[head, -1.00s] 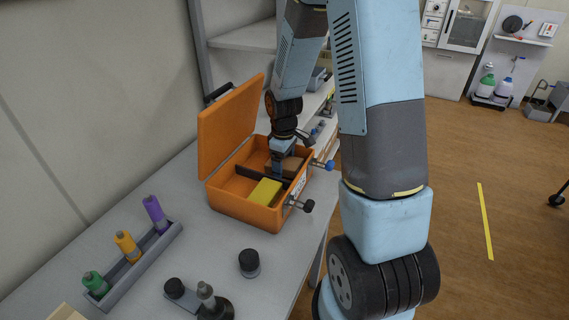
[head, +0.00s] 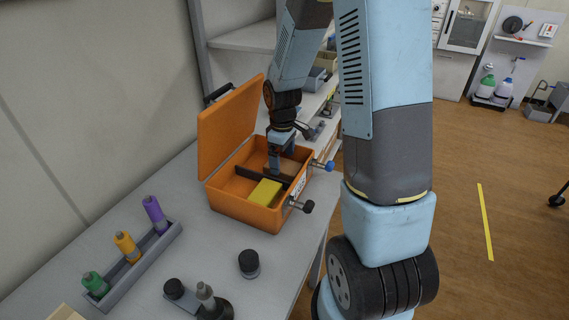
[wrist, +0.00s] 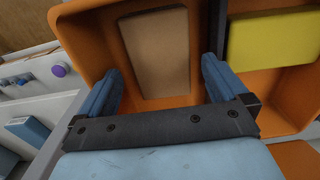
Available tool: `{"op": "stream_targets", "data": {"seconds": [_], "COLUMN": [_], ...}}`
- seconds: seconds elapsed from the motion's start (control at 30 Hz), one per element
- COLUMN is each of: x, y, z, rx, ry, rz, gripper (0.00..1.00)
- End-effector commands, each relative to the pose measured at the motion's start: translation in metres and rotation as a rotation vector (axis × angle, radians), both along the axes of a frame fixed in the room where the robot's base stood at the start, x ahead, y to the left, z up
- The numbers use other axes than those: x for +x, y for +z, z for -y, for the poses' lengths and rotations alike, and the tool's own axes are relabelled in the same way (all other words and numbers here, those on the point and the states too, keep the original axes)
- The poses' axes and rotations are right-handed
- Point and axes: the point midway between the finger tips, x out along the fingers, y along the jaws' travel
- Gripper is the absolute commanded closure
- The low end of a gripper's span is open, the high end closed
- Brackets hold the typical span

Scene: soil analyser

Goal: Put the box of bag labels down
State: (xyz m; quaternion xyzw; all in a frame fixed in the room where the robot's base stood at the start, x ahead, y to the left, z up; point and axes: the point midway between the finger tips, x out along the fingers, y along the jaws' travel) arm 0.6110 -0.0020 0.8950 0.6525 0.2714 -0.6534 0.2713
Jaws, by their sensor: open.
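The box of bag labels appears to be the plain brown box (wrist: 157,52), lying flat in a compartment of the open orange case (head: 235,206). In the wrist view it sits between the two fingers of my gripper (wrist: 161,68), with a gap on each side. My gripper is open and reaches down into the case from above; it also shows in the head view (head: 279,160). There the arm and fingers hide most of the brown box. No printing is readable on it.
A yellow block (head: 265,192) lies in the neighbouring compartment, beyond a dark divider (wrist: 217,30). The raised lid (head: 228,125) stands on the left. A rack (head: 140,265) with green, orange and purple bottles and a black-capped jar (head: 249,263) stand on the bench nearby.

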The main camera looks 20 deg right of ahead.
Motion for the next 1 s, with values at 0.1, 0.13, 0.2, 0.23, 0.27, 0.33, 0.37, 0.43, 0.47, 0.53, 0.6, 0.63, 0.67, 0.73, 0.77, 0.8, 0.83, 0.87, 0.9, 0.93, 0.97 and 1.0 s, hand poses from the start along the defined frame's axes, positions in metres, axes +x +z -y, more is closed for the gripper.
{"op": "stream_targets", "data": {"seconds": [0.1, 0.13, 0.2, 0.23, 0.27, 0.33, 0.37, 0.43, 0.47, 0.53, 0.6, 0.63, 0.67, 0.73, 0.77, 0.8, 0.83, 0.87, 0.9, 0.93, 0.97, 1.0], "x": [0.001, 0.001, 0.001, 0.001, 0.001, 0.001, 0.001, 0.001, 0.001, 0.0, 0.0, 0.0, -0.001, -0.005, -0.008, -0.012, -0.016, -0.02, -0.026, -0.031, -0.036, -0.043], "y": [0.024, 0.029, 0.042, 0.047, 0.052, 0.063, 0.067, 0.075, 0.078, 0.083, 0.087, 0.089, 0.092, 0.101, 0.105, 0.114, 0.12, 0.128, 0.137, 0.145, 0.152, 0.162], "z": [0.0, 0.0, 0.001, 0.001, 0.001, 0.001, 0.001, 0.001, 0.001, 0.001, 0.001, 0.001, 0.001, 0.0, 0.0, 0.0, -0.001, -0.001, -0.002, -0.002, -0.002, -0.002], "rx": [-0.001, 0.0, -0.001, -0.001, 0.0, 0.0, 0.0, -0.001, 0.0, 0.0, -0.001, -0.001, -0.001, -0.005, -0.006, -0.008, -0.01, -0.011, -0.013, -0.013, -0.013, -0.013], "ry": [0.0, 0.0, -0.002, -0.002, -0.003, -0.003, -0.003, -0.002, -0.002, -0.002, -0.003, -0.005, -0.01, -0.027, -0.038, -0.057, -0.073, -0.092, -0.118, -0.139, -0.16, -0.189], "rz": [0.005, 0.006, 0.005, 0.005, 0.004, 0.004, 0.004, 0.002, 0.003, 0.001, 0.002, 0.004, 0.007, 0.021, 0.028, 0.041, 0.052, 0.064, 0.081, 0.096, 0.11, 0.127], "gripper": [0.0, 0.0, 0.0, 0.0, 0.0, 0.0, 0.0, 0.0, 0.0, 0.0, 0.0, 0.0, 0.0, 0.0, 0.0, 0.0, 0.0, 0.0, 0.0, 0.0, 0.0, 0.0]}}
